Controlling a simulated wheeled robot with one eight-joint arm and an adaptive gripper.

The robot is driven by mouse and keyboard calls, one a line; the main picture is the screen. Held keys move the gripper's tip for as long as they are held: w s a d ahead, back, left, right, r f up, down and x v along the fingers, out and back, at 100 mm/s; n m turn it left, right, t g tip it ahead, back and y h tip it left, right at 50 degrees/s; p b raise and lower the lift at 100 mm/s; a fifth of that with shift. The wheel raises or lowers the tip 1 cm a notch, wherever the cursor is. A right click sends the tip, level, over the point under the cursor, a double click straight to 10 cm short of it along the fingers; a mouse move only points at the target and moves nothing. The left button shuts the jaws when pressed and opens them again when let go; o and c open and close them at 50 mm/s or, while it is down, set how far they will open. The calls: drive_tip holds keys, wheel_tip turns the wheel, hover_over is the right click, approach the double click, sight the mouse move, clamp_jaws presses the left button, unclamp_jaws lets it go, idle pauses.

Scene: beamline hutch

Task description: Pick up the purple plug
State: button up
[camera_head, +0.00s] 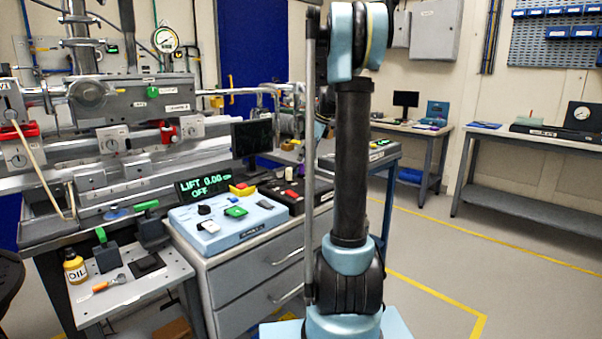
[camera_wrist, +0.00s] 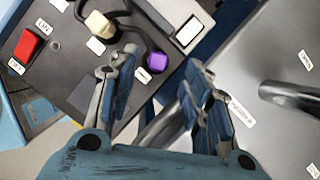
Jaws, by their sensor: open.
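The purple plug (camera_wrist: 156,62) is a small rounded purple block in the wrist view, at the edge of a dark panel (camera_wrist: 75,80). A dark cable runs close by it. My gripper (camera_wrist: 161,80) is open, with one finger to the left of the plug and the other to its right. The plug shows in the gap between the fingertips, and I see no contact. In the head view I cannot make out the plug or my gripper; my arm covers the middle of that view.
A grey surface with a dark bar handle (camera_wrist: 290,95) lies right. In the head view, a light-blue control box (camera_head: 225,222) stands left of my arm; floor (camera_head: 530,235) is clear at right.

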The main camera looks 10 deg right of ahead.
sight(302, 165)
drive_tip(key=shift+x, duration=2.8)
drive_tip(key=shift+s, duration=0.15)
drive_tip(key=shift+c, duration=0.6)
drive_tip(key=c, duration=0.9)
